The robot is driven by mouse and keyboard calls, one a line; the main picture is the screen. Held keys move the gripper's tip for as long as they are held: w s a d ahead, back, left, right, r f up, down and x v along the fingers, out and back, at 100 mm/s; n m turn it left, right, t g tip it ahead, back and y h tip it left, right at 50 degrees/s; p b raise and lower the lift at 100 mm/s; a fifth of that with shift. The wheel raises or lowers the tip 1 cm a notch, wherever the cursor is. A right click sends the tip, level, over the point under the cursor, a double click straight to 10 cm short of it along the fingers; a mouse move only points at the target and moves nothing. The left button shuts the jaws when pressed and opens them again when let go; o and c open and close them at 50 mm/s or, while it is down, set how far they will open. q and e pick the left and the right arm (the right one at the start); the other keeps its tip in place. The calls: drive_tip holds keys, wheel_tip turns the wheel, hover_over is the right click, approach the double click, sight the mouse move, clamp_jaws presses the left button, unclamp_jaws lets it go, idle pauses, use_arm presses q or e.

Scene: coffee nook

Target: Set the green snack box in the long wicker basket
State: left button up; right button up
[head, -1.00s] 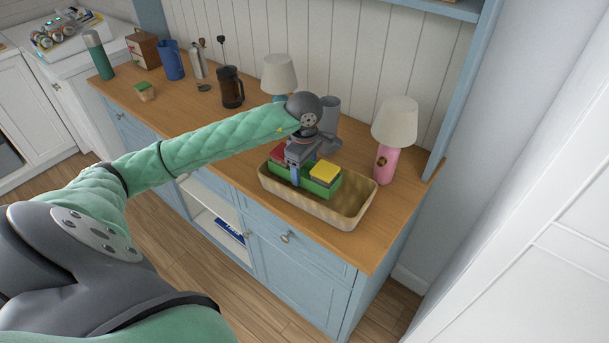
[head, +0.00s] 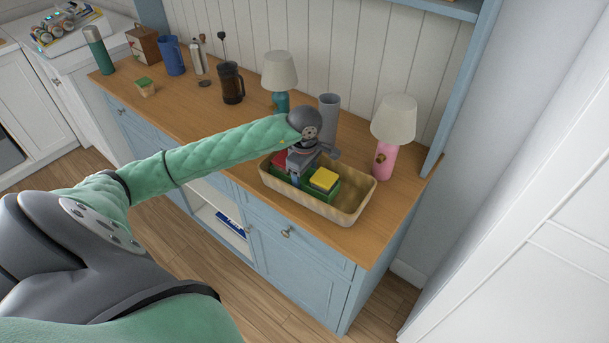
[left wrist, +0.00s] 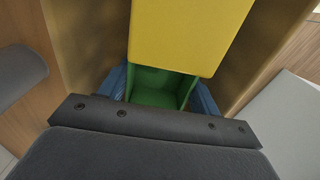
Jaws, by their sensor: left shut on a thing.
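The green snack box (head: 331,192) is an open green box with a yellow block (head: 324,179) and a red block (head: 282,160) in it. It is inside the long wicker basket (head: 348,215), toward its left part, with its lower side hidden by the front wall. My left gripper (head: 293,179) points down and is shut on the box. In the left wrist view, blue fingers flank the green box (left wrist: 155,88), and the yellow block (left wrist: 190,35) covers much of it. Whether the box touches the basket floor is hidden. My right gripper is not in view.
A pink lamp (head: 385,160) stands right of the basket. A grey cylinder (head: 328,110) and a teal lamp (head: 280,102) stand behind it. A French press (head: 230,84) is farther left. The basket's right part is empty.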

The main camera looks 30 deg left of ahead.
use_arm(q)
drive_tip(key=o, duration=1)
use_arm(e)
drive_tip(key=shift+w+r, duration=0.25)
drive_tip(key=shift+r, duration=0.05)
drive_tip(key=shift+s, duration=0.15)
use_arm(q)
drive_tip(key=shift+r, duration=0.45)
drive_tip(key=shift+r+b, duration=2.4)
drive_tip(key=shift+r, duration=3.25)
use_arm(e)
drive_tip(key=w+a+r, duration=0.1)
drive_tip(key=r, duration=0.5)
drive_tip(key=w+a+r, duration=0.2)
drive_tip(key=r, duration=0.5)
